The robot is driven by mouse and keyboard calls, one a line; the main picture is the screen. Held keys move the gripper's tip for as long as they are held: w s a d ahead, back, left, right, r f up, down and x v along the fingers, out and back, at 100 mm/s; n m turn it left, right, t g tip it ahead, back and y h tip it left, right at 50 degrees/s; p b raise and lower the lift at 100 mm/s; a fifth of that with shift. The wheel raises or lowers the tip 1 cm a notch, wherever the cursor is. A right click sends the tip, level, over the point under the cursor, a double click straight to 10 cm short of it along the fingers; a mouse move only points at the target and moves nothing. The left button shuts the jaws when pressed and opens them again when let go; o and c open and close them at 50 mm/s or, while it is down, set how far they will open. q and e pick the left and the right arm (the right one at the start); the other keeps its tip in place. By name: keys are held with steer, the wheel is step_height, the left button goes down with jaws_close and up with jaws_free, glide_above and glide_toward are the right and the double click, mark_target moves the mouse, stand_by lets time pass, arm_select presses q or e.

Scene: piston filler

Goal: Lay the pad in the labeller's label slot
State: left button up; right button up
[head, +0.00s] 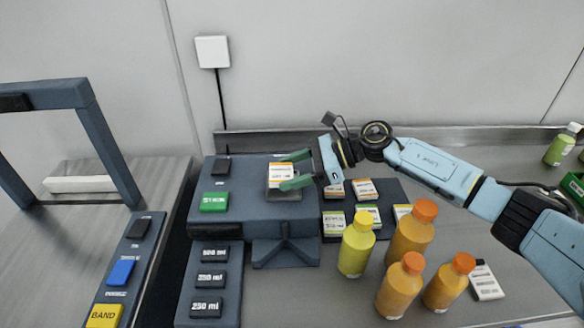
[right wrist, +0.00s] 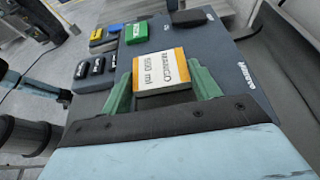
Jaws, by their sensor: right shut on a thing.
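The pad (head: 281,170), a white block with orange edges, is in my right gripper (head: 294,170), which is shut on it. In the right wrist view the pad (right wrist: 161,72) lies between the two green fingers (right wrist: 160,90), its printed face up, reading 500 ml. The labeller (head: 235,225) is a dark blue machine with a green button (head: 214,201). The pad is over the labeller's top, right of the button. The label slot is mostly hidden under the pad and fingers; I cannot tell whether the pad touches it. My left gripper is not in view.
Other label pads (head: 366,189) lie on a dark mat right of the labeller. A yellow-green bottle (head: 356,245) and several orange bottles (head: 411,235) stand in front of them. Volume buttons (head: 210,278) are at the labeller's front left. A dark frame (head: 105,150) stands at far left.

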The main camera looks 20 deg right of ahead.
stand_by(0.6)
steer(key=shift+s+d+b, duration=0.1)
steer(key=shift+d+b, duration=0.15)
steer(key=shift+b, duration=0.1)
steer(key=shift+b, duration=0.5)
stand_by(0.9)
steer(key=shift+f, duration=0.15)
steer(key=shift+f+b, duration=0.4)
steer(key=shift+b, duration=0.25)
stand_by(0.4)
steer(key=shift+f+b, duration=0.35)
steer(key=shift+b, duration=0.2)
